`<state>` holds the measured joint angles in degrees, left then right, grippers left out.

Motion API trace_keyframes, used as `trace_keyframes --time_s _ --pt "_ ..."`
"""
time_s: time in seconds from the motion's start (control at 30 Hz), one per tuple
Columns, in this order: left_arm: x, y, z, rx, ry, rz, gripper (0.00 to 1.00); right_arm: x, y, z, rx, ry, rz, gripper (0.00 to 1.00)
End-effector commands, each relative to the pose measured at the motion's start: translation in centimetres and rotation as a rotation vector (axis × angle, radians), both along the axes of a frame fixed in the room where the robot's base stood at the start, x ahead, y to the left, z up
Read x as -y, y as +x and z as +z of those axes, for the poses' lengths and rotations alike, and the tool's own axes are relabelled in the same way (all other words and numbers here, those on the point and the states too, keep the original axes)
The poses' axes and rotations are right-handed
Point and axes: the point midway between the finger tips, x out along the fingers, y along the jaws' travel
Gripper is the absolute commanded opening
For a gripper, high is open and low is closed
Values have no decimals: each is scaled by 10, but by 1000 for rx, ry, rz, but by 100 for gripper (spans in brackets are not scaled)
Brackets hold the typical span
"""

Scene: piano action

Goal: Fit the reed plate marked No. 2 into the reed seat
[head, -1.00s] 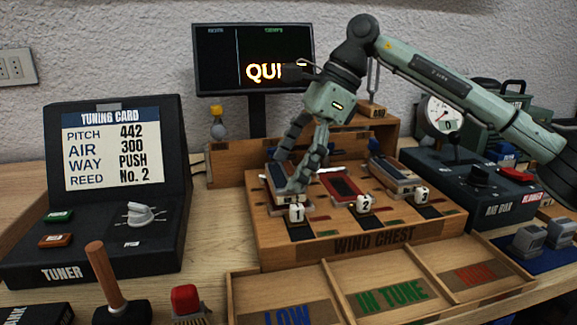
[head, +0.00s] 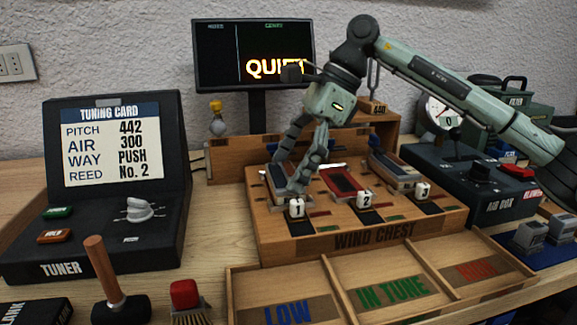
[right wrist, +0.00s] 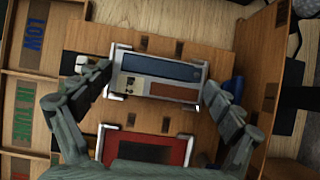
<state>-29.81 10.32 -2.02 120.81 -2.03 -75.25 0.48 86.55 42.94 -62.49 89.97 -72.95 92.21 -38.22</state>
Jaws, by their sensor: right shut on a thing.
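A grey reed plate with a dark blue strip and a brown strip (right wrist: 160,72) sits at position 1 of the wind chest (head: 350,238). Its number cannot be read. My right gripper (head: 286,176) is shut on this plate; in the right wrist view its fingers (right wrist: 158,81) are at the two short ends. In the head view the fingers partly hide the plate. The seat behind block 2 (head: 341,181) shows a red inside and a silver frame. Another grey plate (head: 396,171) lies behind block 3. The tuning card (head: 110,147) reads REED No. 2. My left gripper is not in view.
In front of the chest is a tray (head: 325,262) with bays LOW, IN TUNE and a red-lettered one. The tuner (head: 95,240) is at left, the air box (head: 470,190) at right. A mallet (head: 120,305) and brush (head: 187,298) stand at the front. The screen (head: 253,55) reads QUIET.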

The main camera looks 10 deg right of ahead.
Motion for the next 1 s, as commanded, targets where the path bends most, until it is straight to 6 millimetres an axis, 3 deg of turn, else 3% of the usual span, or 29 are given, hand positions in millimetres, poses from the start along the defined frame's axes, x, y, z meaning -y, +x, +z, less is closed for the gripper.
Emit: trace_keyframes --time_s 0.17,0.2,0.23,0.67,1.0 --pt "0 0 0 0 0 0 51 0 0 1 1 1 0 60" --pt "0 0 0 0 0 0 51 0 0 1 1 1 0 97" --pt "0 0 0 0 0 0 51 0 0 1 1 1 0 100" --pt "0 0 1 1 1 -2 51 3 0 6 2 1 -1 100" --pt "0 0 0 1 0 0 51 35 0 63 3 2 -3 100"
